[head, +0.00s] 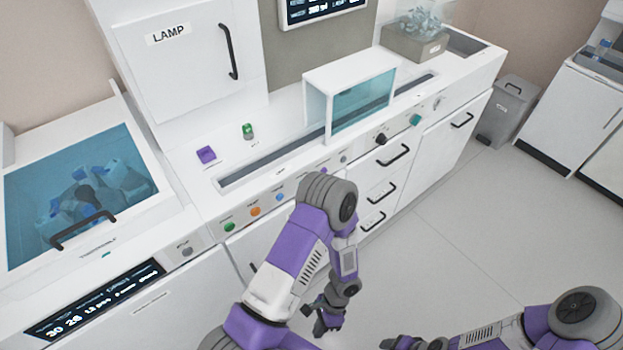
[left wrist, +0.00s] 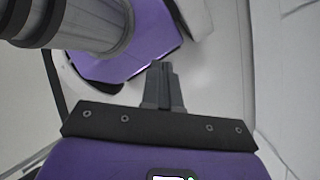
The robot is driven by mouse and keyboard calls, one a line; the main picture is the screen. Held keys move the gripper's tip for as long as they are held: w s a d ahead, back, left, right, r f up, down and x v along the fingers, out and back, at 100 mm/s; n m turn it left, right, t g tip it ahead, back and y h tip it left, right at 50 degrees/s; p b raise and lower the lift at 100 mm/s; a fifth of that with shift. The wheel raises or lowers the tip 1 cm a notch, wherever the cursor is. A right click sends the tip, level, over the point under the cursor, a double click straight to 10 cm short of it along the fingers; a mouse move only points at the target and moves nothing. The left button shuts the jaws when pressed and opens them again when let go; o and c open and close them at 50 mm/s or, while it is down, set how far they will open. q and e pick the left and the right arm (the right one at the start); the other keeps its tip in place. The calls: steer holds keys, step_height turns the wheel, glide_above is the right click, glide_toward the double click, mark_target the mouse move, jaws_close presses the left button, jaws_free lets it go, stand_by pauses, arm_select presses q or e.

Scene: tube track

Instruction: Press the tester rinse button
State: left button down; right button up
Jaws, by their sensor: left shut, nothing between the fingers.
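A row of small round buttons runs along the front panel of the white counter: a green button (head: 229,227), an orange button (head: 255,211), a blue button (head: 279,197), a purple button (head: 323,171) and a grey one (head: 343,159). Their labels are too small to read, so I cannot tell which one is the rinse button. My left gripper (head: 328,322) hangs low in front of the counter, apart from the buttons. Its fingers (left wrist: 163,85) are shut and empty in the left wrist view. My right gripper (head: 402,343) is at the bottom edge, partly cut off.
A long slot with a glass-fronted box (head: 362,103) lies in the counter top. A purple block (head: 206,154) and a green-topped item (head: 248,130) stand on it. Drawers with black handles (head: 394,156) are below. A blue-lidded bath (head: 80,195) is left. Floor at right (head: 480,235) is clear.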

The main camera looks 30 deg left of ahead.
arm_select(q)
steer(key=w+a+r+m+t+y+p, duration=0.1)
steer(key=w+a+r+m+y+p, duration=0.3)
steer(key=w+a+r+m+y, duration=0.25)
steer(key=w+d+r+m+t+y+p, duration=0.2)
steer(key=w+r+m+t+y+p, duration=0.3)
steer(key=w+r+t+y, duration=0.4)
steer(key=w+r+t, duration=0.1)
steer(key=w+r, duration=0.6)
steer(key=r, duration=0.2)
steer(key=shift+d+r+m+y, duration=0.15)
steer(key=shift+r+m+y, duration=0.2)
steer(key=shift+r, duration=0.05)
arm_select(e)
step_height(320, 180, up, 10)
steer(key=shift+r, duration=0.15)
arm_select(q)
steer(key=x, duration=1.4)
